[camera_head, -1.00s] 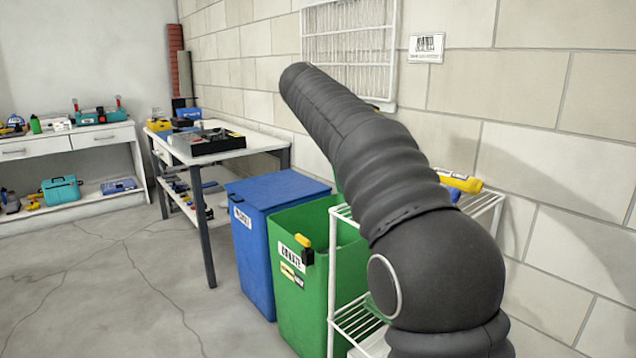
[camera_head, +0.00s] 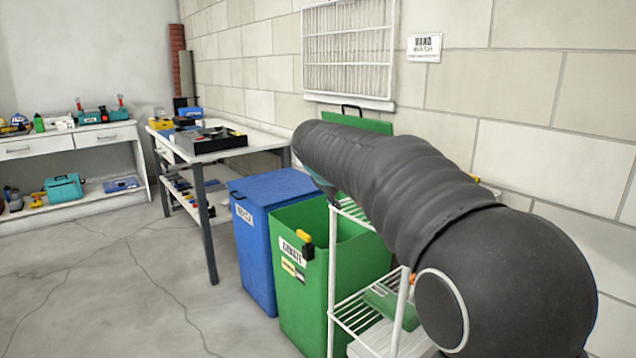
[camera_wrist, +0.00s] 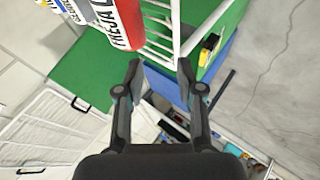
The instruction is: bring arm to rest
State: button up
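My arm crosses the right half of the head view, reaching out over a white wire rack (camera_head: 345,316). My gripper shows in the wrist view (camera_wrist: 162,75) with its two fingers apart and nothing between the tips. In the head view the arm hides the gripper. Beyond the fingers in the wrist view are the white rack (camera_wrist: 178,30) and a red and white labelled container (camera_wrist: 120,22) at the top.
A green bin (camera_head: 300,320) and a blue bin (camera_head: 262,270) stand left of the rack. A table (camera_head: 240,148) with a black tray (camera_head: 208,139) is behind them. The floor at left is clear. A wall vent (camera_head: 348,50) hangs above.

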jog(key=s+d+f+m+g+y, duration=0.1)
jog(key=s+d+f+m, duration=0.1)
jog(key=s, duration=1.1)
jog(key=s+d+f+m+y, duration=0.1)
jog(key=s+d+f+m, duration=0.2)
jog(key=s, duration=1)
jog(key=s+d+f+m+g+y, duration=0.1)
jog(key=s+d+f+m, duration=0.2)
jog(key=s+f, duration=0.6)
jog(key=shift+s+d+g+y, duration=0.3)
jog(key=shift+s+d, duration=0.85)
jog(key=shift+s, duration=1.45)
